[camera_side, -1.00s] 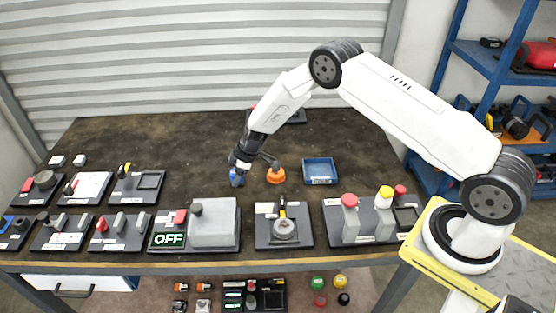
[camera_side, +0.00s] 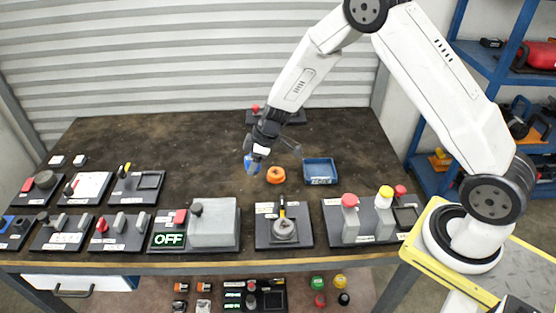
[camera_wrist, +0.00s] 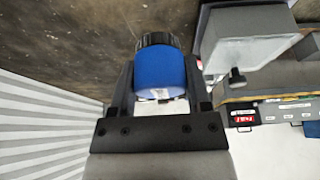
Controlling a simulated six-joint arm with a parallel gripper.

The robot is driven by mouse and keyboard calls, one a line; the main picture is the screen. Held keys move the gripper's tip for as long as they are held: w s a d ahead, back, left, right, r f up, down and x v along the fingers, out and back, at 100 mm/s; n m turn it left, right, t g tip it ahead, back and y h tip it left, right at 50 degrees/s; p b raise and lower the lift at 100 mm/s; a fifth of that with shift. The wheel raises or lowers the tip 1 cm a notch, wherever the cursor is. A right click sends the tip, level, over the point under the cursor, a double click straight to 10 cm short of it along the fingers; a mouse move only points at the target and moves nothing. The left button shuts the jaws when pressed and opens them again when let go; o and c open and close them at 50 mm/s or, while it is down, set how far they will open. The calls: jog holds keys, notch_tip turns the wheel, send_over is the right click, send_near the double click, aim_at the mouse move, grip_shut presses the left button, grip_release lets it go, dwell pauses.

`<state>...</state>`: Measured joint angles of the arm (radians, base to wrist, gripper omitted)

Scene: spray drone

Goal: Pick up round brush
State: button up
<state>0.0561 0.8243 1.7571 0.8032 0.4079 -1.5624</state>
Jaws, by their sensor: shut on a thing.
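The round brush is a blue cylinder (camera_side: 251,164) with a dark ribbed or bristled end, held over the dark bench in the side view. In the wrist view the blue body of the brush (camera_wrist: 160,75) sits between the two black fingers, its black end facing away. My gripper (camera_side: 258,151) is shut on it, and it also shows in the wrist view (camera_wrist: 160,92). The brush looks lifted above the bench top; the exact gap is hard to tell.
An orange ring-shaped object (camera_side: 276,175) lies on the bench just right of the brush. A blue tray (camera_side: 320,171) stands farther right. Several panels with knobs and switches line the front edge, including a grey box (camera_side: 214,223). The back middle of the bench is mostly clear.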

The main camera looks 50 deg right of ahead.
jog(key=s+r, duration=0.3)
jog(key=s, duration=0.3)
jog(key=shift+s, duration=0.35)
jog(key=shift+d, duration=0.1)
jog(key=o, duration=0.7)
jog(key=c, duration=0.6)
jog(key=shift+o, duration=0.2)
jog(key=s+a+f+n+g+y, duration=0.1)
jog(key=s+a+n+g, duration=0.2)
jog(key=s+n, duration=0.6)
jog(key=shift+s, duration=1)
